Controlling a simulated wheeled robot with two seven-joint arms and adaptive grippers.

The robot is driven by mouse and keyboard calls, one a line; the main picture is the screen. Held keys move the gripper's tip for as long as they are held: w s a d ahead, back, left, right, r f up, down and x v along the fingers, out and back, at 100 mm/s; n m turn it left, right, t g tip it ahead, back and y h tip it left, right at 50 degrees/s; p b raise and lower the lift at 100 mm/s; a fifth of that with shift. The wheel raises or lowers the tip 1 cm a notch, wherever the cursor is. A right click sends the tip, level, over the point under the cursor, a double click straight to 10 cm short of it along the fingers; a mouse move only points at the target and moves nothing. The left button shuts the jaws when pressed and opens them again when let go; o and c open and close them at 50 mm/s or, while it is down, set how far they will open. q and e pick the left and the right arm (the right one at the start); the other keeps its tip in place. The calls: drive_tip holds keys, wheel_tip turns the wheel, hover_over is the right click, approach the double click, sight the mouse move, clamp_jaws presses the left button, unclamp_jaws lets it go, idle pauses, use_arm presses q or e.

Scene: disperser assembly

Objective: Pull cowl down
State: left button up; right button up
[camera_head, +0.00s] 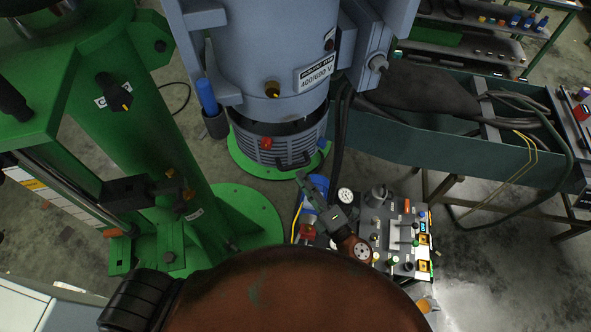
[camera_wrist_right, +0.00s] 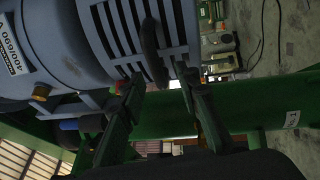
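The cowl is the slotted grey ring (camera_head: 283,148) around the foot of the blue-grey disperser body (camera_head: 262,45). It carries a red piece and a dark handle low on its front. In the right wrist view, the slotted cowl (camera_wrist_right: 116,32) fills the upper middle, with its dark curved handle (camera_wrist_right: 151,48) running down it. My right gripper (camera_head: 313,181) is just below the cowl's front edge. In the wrist view my right gripper's (camera_wrist_right: 161,86) two dark green fingers stand apart on either side of the handle's lower end, with no contact visible. My left gripper is not in view.
A green column (camera_head: 150,150) stands at the left. A control panel (camera_head: 395,230) with knobs and gauges is at the lower right. A green bench (camera_head: 430,135) with cables lies at the right. Dark hoses (camera_head: 341,125) hang beside the cowl.

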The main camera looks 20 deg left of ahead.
drive_tip(key=r+v, duration=0.1)
drive_tip(key=v, duration=0.5)
drive_tip(key=shift+s+d+f, duration=0.15)
drive_tip(key=shift+s+f, duration=0.05)
drive_tip(key=shift+f, duration=0.35)
